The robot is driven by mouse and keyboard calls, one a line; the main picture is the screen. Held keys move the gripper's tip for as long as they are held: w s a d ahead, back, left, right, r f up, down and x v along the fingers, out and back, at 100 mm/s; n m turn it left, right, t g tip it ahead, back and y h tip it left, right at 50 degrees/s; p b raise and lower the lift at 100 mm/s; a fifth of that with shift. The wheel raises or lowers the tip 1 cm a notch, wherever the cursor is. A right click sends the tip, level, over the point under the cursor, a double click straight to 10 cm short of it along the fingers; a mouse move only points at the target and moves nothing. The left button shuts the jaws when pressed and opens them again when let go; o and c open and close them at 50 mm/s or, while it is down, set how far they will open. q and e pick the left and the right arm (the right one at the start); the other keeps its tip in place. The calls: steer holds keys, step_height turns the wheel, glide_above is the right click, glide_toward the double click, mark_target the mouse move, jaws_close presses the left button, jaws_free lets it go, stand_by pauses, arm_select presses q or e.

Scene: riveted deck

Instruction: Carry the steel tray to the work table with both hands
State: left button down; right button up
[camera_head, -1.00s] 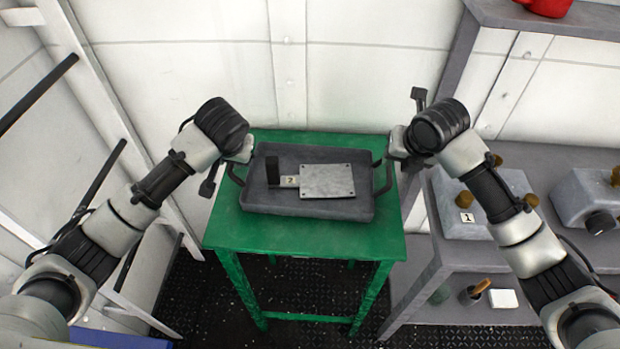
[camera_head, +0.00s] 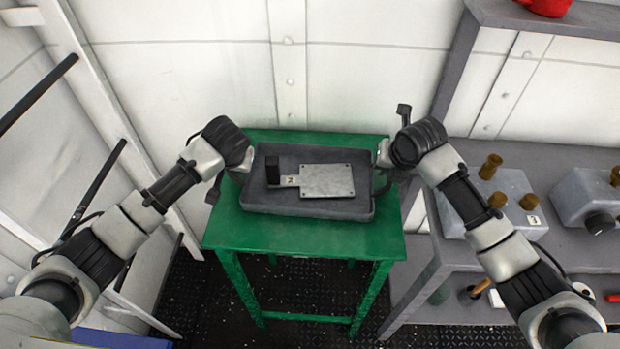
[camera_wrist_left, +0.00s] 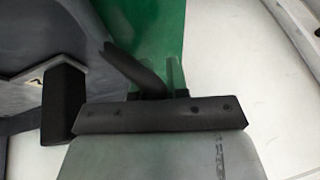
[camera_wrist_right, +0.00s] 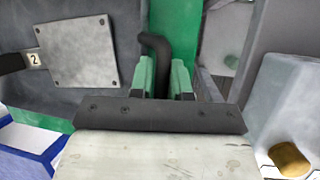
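The dark grey steel tray (camera_head: 308,207) lies on the green table (camera_head: 320,236). A light grey plate (camera_head: 327,181) with a "2" tag and a black upright block (camera_head: 273,170) are in it. My left gripper (camera_head: 243,170) is at the tray's left handle; in the left wrist view this handle (camera_wrist_left: 135,70) slants across the fingers, hiding one of them. My right gripper (camera_head: 382,168) is at the right handle; in the right wrist view the black handle (camera_wrist_right: 158,55) stands between the two fingers, which are apart. I see no clear grip on either handle.
A grey shelf unit (camera_head: 420,262) stands close to the right of the green table, with grey boxes bearing brown knobs. A white wall (camera_head: 350,80) is behind the table. A white frame with black bars (camera_head: 95,185) is on the left. Dark floor shows in front.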

jaws_close()
arm_select(q)
steer(key=shift+w+r, duration=0.1)
steer(key=shift+r, duration=0.1)
arm_select(e)
steer(key=shift+w+r, duration=0.1)
steer(key=shift+r, duration=0.1)
